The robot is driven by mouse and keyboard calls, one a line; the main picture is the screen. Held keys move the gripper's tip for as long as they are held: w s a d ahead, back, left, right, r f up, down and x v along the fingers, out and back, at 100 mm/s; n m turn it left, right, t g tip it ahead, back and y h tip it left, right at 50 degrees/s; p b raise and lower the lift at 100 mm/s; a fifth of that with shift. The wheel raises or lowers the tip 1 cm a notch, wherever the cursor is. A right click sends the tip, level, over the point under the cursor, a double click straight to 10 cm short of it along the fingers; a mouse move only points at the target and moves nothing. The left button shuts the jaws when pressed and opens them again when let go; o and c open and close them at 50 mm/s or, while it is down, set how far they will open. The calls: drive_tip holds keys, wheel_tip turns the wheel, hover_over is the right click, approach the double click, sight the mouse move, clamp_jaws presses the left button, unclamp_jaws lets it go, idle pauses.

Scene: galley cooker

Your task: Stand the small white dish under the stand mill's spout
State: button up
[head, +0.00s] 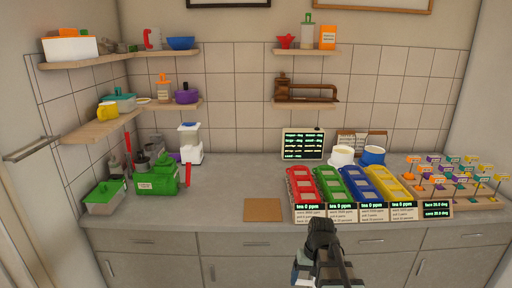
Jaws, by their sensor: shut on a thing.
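My gripper (322,226) is dark and low in the middle of the head view, in front of the counter's front edge. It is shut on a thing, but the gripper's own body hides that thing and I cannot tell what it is. A white upright appliance (190,150) with a clear top stands at the back left of the counter; it may be the stand mill, and I cannot make out its spout. A round white vessel (341,156) stands at the back right, beside a blue one (373,156). I cannot tell whether it is the small white dish.
A green machine (155,179) and a green tray (105,195) stand at the left. A brown board (262,210) lies near the front edge. Red, green, blue and yellow racks (303,185) fill the right centre. The counter (225,195) left of the board is clear.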

drive_tip(key=shift+s+d+f, duration=0.15)
drive_tip(key=shift+s+d, duration=0.1)
drive_tip(key=shift+d, duration=0.05)
drive_tip(key=shift+a, duration=0.1)
